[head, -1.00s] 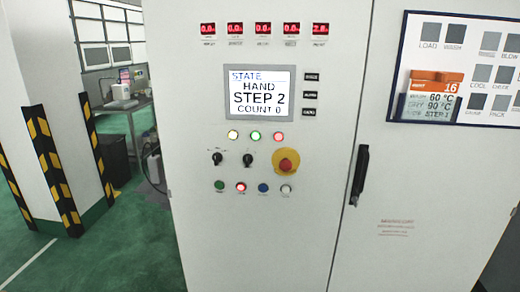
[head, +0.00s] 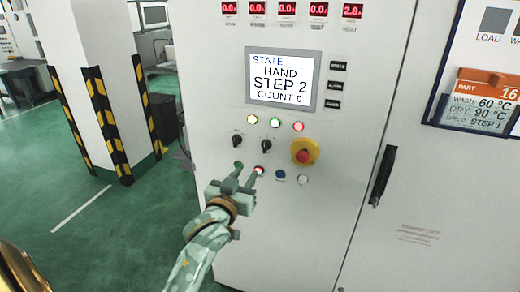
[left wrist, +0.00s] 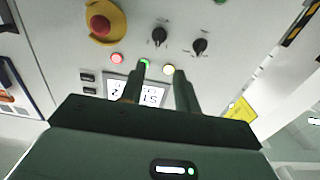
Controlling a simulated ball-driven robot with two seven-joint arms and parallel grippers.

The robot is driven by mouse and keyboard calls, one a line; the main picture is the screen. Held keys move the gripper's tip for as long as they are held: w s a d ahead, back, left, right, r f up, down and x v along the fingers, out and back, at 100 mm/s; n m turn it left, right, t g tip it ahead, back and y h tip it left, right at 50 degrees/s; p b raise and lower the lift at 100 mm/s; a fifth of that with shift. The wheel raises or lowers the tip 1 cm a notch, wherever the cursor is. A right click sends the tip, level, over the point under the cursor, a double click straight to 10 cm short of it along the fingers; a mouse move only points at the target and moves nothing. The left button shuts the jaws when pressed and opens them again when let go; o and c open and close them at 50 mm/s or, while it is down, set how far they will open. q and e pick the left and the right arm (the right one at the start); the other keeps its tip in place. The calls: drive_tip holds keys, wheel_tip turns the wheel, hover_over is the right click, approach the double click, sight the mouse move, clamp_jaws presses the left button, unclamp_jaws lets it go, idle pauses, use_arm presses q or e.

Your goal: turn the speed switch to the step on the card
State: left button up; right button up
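Two black rotary knobs sit side by side on the white cabinet: a left knob (head: 237,141) and a right knob (head: 266,146). Their labels are too small to read, so I cannot tell which is the speed switch. The screen (head: 282,79) reads HAND, STEP 2, COUNT 0. The card (head: 485,102) reads part 16, 60 °C, 90 °C, STEP 1. My left gripper (head: 248,169) is open and empty, fingers pointing up just below the knobs. In the left wrist view, the knobs (left wrist: 160,36) (left wrist: 200,46) stand beyond the fingertips. My right gripper is not in view.
A red emergency stop (head: 304,155) on a yellow base is right of the knobs. Lamps (head: 275,124) sit above them and push-buttons (head: 280,174) below, close to my fingers. A black door handle (head: 384,175) stands farther right. Green floor (head: 60,185) is free at left.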

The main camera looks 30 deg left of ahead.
sight(264, 147)
use_arm(q)
drive_tip(key=b+x, duration=0.1)
drive_tip(key=x, duration=1.3)
drive_tip(key=shift+w+d, duration=0.15)
drive_tip(key=shift+w, duration=0.05)
clamp_jaws()
